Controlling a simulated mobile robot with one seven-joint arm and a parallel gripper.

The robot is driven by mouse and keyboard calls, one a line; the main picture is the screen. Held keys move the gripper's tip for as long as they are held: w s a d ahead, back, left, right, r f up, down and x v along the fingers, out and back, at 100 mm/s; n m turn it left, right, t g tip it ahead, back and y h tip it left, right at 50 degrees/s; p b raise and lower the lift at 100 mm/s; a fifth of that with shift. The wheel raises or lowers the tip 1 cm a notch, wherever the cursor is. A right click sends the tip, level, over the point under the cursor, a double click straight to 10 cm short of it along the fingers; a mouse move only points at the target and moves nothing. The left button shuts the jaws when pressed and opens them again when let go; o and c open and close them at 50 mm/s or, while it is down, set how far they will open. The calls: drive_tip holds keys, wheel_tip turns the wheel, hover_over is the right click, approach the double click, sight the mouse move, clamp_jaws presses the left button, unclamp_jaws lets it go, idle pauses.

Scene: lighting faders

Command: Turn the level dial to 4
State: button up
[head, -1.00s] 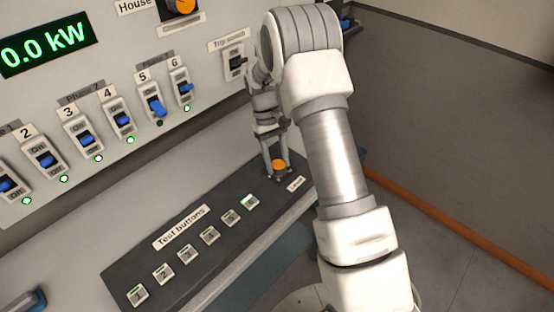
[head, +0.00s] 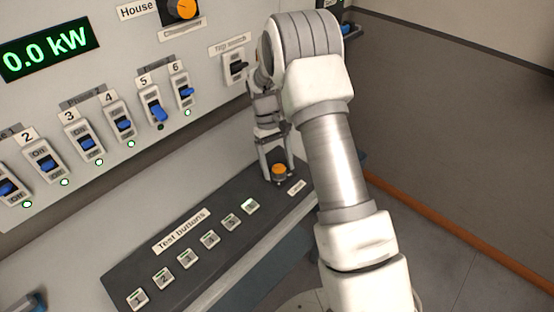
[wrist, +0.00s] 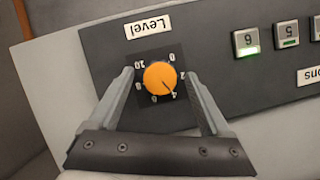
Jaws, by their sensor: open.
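The level dial is a round orange knob (wrist: 160,76) on a dark square plate with numbers around it and a "Level" label, upside down in the wrist view. Its dark pointer mark aims to the lower right, at the number 4. In the head view the dial (head: 279,169) sits at the far right end of the dark panel. My gripper (head: 278,173) is open over the dial. In the wrist view, its fingers (wrist: 159,73) stand on either side of the knob, with gaps between.
A row of test buttons (head: 210,238) runs along the dark panel (head: 225,262); button 6 glows green. Blue switches (head: 124,124), a trip switch (head: 236,66), an orange house knob (head: 182,9) and a 0.0 kW display (head: 47,49) are on the upright panel behind.

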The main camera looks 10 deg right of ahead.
drive_tip(key=p+v, duration=0.1)
drive_tip(key=v, duration=1.6)
drive_tip(key=shift+r, duration=0.15)
drive_tip(key=s+d+r+m+t, duration=0.1)
drive_tip(key=s+r+t, duration=0.4)
drive_tip(key=s+r, duration=0.85)
drive_tip(key=s+d+f+m+t+y, duration=0.1)
drive_tip(key=s+t, duration=0.4)
drive_tip(key=s, duration=1.3)
drive_tip(key=shift+f+m, duration=0.35)
drive_tip(key=shift+m, duration=0.25)
